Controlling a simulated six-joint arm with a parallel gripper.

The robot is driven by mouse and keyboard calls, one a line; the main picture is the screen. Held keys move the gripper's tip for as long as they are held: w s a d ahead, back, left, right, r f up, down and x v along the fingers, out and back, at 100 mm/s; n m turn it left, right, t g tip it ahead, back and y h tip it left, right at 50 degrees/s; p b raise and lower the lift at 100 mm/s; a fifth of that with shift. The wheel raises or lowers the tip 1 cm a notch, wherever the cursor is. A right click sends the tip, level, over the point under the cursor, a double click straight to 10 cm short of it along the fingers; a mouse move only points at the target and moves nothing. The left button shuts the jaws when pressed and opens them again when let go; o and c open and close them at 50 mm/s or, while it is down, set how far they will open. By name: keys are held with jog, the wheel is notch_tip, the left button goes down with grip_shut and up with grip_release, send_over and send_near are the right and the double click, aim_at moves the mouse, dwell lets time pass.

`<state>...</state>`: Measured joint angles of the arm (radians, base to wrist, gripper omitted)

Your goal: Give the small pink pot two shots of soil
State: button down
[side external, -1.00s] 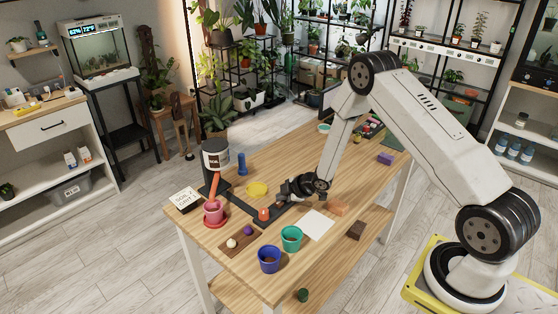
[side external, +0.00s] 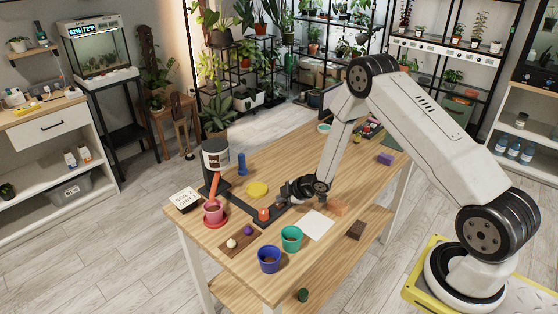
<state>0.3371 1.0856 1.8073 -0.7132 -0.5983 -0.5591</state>
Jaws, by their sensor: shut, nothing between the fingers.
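The small pink pot (side external: 213,212) stands upright on a red saucer (side external: 219,224) at the left end of the table, and something dark shows inside it. Above it is the white soil dispenser (side external: 215,153) with a dark label and an orange chute (side external: 215,183) slanting down toward the pot. A dark bar (side external: 240,207) runs from the dispenser to a round orange-red button (side external: 263,214). My gripper (side external: 287,193) is shut and empty, low over the table to the right of the button and apart from it. Its fingertips are small and dark here.
A blue pot (side external: 269,260) and a teal pot (side external: 291,239) stand at the front edge. A yellow dish (side external: 257,188) and blue cylinder (side external: 241,163) are behind the bar.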

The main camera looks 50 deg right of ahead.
aim_at(282, 205)
dwell(0.6)
jog(key=shift+r, duration=0.8)
jog(key=shift+r, duration=2.5)
jog(key=shift+r, duration=0.15)
jog(key=s+a+r+m+g, duration=0.2)
jog(key=s+a+r+m, duration=0.1)
jog(key=s, duration=0.4)
jog(key=s+a+r+m+g+h, duration=0.1)
jog(key=s+a+r+m, duration=0.3)
jog(key=s, duration=0.4)
jog(key=s+a+r+m+g+h, duration=0.1)
jog(key=s+a+r+m+g, duration=0.2)
jog(key=s+r, duration=0.3)
jog(key=shift+s+a+m, duration=0.45)
jog(key=shift+s+m, duration=0.25)
jog(key=shift+s, duration=0.1)
